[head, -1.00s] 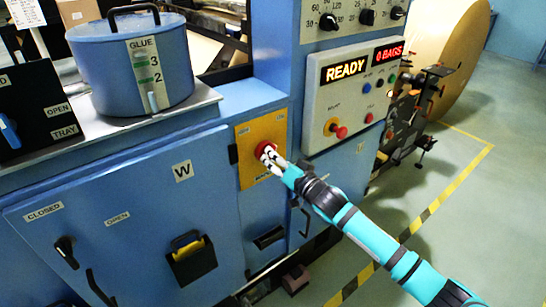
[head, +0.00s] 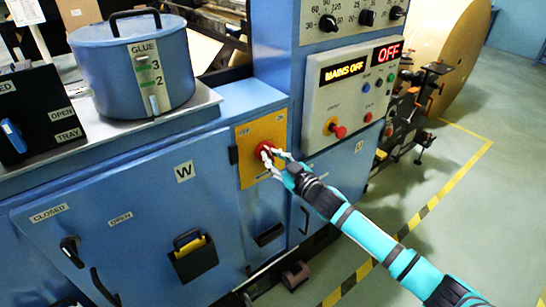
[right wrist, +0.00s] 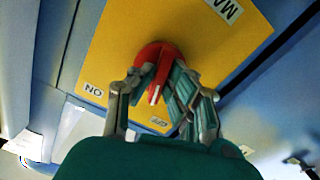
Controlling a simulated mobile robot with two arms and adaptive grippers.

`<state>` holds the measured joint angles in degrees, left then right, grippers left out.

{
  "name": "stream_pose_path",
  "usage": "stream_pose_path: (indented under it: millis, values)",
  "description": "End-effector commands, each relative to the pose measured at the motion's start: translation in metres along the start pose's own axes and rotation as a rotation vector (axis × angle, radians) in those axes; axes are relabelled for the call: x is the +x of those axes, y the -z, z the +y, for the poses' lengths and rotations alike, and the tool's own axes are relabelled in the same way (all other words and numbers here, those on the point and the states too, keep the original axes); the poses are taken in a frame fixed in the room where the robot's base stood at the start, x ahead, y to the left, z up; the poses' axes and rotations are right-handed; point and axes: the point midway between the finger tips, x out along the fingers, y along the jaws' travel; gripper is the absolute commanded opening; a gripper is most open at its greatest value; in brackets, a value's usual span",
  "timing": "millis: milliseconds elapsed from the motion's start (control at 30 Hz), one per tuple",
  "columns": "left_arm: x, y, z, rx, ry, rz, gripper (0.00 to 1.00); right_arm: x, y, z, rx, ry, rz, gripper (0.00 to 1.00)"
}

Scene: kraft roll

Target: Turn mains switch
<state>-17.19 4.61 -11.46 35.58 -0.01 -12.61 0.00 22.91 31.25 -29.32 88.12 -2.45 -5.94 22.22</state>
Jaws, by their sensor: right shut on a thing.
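The mains switch is a red rotary knob (head: 264,151) on a yellow plate (head: 249,174) on the blue machine front. In the right wrist view the red knob (right wrist: 158,65) has a pale pointer line and sits between the fingers. The yellow plate (right wrist: 120,45) there carries an "ON" label at lower left and another label below right of the knob. My right gripper (head: 273,154) is shut on the red knob; it fills the lower middle of the right wrist view (right wrist: 158,92). The display (head: 343,71) reads "MAINS OFF" and "OFF". My left gripper is not in view.
A grey control panel (head: 318,112) with a red button (head: 340,131) on a yellow base stands right of the plate. A blue glue pot (head: 95,75) sits on the ledge at left. A door handle (head: 305,221) is below.

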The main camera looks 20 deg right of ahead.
Motion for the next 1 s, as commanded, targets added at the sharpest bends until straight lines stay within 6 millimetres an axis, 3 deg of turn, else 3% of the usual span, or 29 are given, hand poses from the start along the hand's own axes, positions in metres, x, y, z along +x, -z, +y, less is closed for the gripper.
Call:
stream_pose_path:
  millis: [500,1000]
  values:
    - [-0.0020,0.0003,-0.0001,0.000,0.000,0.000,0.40,0.0000,-0.0003,0.0001,-0.390,0.001,-0.001,0.00]
    - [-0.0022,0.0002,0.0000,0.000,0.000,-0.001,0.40,0.0000,-0.0002,0.0001,-0.496,0.000,0.000,0.00]
